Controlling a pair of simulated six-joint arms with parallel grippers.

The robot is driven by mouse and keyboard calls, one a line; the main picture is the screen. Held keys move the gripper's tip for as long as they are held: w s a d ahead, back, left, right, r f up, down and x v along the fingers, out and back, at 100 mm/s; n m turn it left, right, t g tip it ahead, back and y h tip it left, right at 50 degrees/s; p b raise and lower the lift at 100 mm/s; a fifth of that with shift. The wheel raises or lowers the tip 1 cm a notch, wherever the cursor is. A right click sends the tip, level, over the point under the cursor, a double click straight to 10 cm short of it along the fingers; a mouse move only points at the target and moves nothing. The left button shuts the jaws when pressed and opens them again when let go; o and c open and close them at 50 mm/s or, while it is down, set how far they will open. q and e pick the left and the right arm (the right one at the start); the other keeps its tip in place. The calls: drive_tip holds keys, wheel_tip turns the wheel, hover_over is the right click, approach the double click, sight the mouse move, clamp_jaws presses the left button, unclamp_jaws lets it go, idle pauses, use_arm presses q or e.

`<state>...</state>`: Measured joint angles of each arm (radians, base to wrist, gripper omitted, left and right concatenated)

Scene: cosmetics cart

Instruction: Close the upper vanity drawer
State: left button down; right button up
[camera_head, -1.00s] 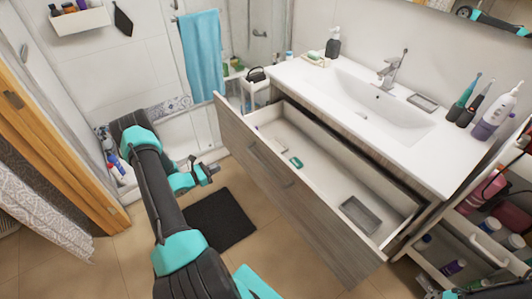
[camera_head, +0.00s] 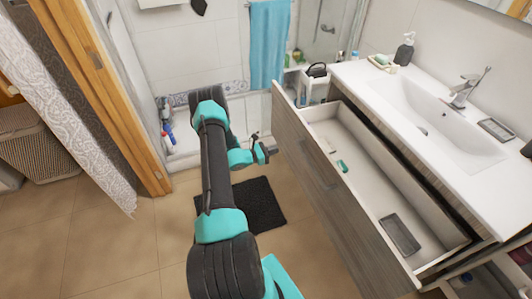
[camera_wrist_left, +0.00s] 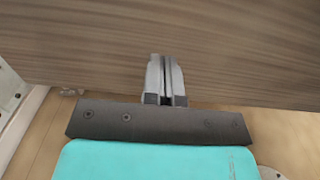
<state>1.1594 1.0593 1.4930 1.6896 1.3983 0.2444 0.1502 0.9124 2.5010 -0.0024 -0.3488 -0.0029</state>
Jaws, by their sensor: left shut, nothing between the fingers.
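The upper vanity drawer stands pulled open below the white sink top, with its wood-grain front (camera_head: 322,172) facing my left arm. Inside it lie a small green item (camera_head: 342,166) and a grey tray (camera_head: 400,234). My left gripper (camera_head: 272,150) is just left of the drawer front, near its far end. In the left wrist view my left gripper (camera_wrist_left: 165,62) is shut and empty, its fingertips in front of the wood-grain drawer front (camera_wrist_left: 240,50). I cannot tell whether they touch it. My right gripper is not in view.
The white sink top (camera_head: 440,135) overhangs the drawer at the right. A dark mat (camera_head: 262,205) lies on the tiled floor below my left arm. A blue towel (camera_head: 268,45) hangs at the back. A laundry basket (camera_head: 38,145) stands at the far left.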

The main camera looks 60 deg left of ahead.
sight(293, 145)
use_arm(q)
drive_tip(key=x, duration=0.7)
drive_tip(key=shift+w, duration=0.1)
drive_tip(key=shift+w, duration=0.1)
